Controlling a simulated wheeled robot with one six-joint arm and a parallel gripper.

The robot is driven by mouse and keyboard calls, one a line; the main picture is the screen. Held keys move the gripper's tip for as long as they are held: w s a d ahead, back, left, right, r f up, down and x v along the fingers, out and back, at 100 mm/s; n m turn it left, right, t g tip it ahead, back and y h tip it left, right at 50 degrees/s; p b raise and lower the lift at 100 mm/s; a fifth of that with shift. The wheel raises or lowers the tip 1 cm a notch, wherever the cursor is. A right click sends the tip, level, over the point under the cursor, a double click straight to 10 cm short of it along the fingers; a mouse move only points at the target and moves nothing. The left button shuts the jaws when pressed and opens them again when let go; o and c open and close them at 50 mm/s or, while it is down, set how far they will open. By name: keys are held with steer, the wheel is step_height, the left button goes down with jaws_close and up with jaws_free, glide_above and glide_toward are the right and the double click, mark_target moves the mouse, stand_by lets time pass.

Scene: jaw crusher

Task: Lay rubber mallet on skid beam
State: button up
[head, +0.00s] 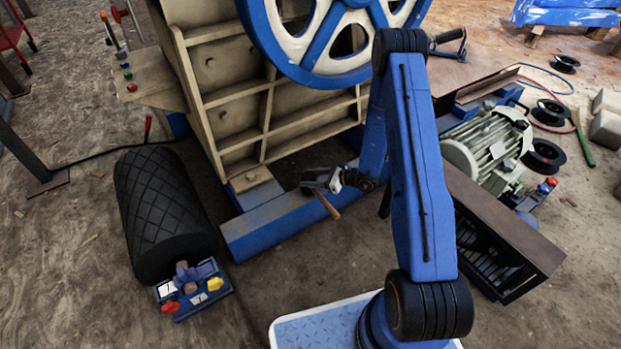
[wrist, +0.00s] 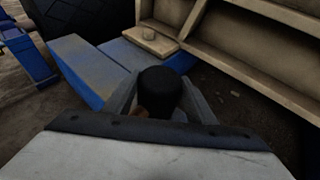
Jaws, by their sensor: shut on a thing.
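The skid beam (head: 262,228) is the blue beam with a worn grey top at the foot of the crusher. It also shows in the wrist view (wrist: 88,68), ahead and to the left. My gripper (head: 318,188) is above the beam's right part in the head view. It is shut on the rubber mallet, whose black head (wrist: 160,92) sits between the fingers in the wrist view. The mallet's brown wooden handle (head: 327,204) slants down from the gripper in the head view. Whether the mallet touches the beam cannot be told.
The tan crusher frame (head: 225,100) with its blue and cream flywheel (head: 300,62) rises behind the beam. A motor (head: 490,148) stands right. The beam's left top is bare.

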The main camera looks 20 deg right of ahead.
steer(key=o, duration=1.7)
steer(key=v, duration=1.7)
steer(key=shift+s+d+r, duration=0.1)
steer(key=shift+d, duration=0.1)
